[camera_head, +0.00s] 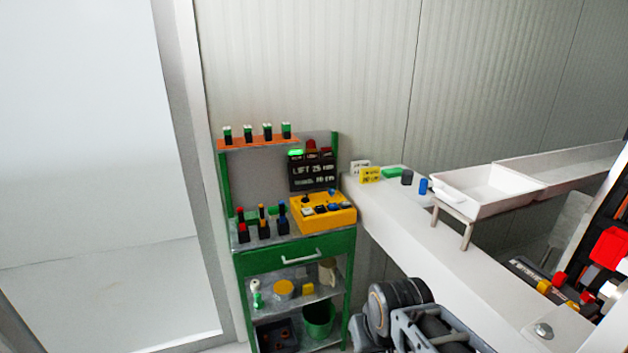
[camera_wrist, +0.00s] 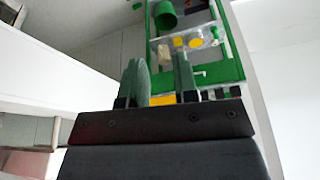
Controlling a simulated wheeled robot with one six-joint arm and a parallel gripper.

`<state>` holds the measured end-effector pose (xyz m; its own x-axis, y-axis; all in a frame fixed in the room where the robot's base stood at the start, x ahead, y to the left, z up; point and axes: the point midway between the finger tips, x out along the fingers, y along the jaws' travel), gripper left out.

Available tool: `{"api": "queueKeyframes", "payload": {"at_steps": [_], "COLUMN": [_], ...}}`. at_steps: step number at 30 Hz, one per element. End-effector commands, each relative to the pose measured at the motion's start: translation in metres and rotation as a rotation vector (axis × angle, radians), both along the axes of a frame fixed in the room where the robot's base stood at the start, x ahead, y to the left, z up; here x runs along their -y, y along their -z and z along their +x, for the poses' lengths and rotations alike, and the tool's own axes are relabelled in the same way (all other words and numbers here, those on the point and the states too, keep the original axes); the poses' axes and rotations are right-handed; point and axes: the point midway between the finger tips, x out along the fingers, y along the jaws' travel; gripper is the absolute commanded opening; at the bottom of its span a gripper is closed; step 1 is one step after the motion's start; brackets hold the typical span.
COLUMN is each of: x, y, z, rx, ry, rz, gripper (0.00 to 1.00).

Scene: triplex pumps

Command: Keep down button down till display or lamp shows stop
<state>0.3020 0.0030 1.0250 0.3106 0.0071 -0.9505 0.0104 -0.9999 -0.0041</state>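A yellow control box (camera_head: 343,214) sits on the top of a green cart. It carries several small white, dark and blue controls and an upright stick; their labels are too small to read, so I cannot tell which is the down button. Behind it stands a dark display (camera_head: 313,180) whose first line seems to read "LIFT 25 mm"; the second line is unclear. A green lamp (camera_head: 296,152) above it looks lit, beside a dark red lamp (camera_head: 311,145). In the wrist view, my gripper (camera_wrist: 162,80) is open and empty, with a yellow patch partly hidden behind its fingers.
The green cart (camera_head: 300,246) holds coloured parts on top and a green bucket (camera_head: 319,318) below. An orange shelf (camera_head: 258,142) bears several green-and-black pieces. A white bench (camera_head: 400,225) with a white tray (camera_head: 485,190) lies to the right. A pale panel stands left.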

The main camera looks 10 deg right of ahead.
Motion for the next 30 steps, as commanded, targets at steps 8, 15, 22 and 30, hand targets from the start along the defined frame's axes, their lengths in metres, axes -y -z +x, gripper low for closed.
{"api": "queueKeyframes", "payload": {"at_steps": [8, 15, 22, 30], "x": [0.0, 0.0, 0.0, 0.0], "y": [0.0, 0.0, 0.0, 0.0], "z": [0.0, 0.0, 0.0, 0.0], "rx": [0.0, 0.0, 0.0, 0.0], "ry": [0.0, 0.0, 0.0, 0.0], "rz": [0.0, 0.0, 0.0, 0.0], "gripper": [0.01, 0.0, 0.0, 0.0]}}
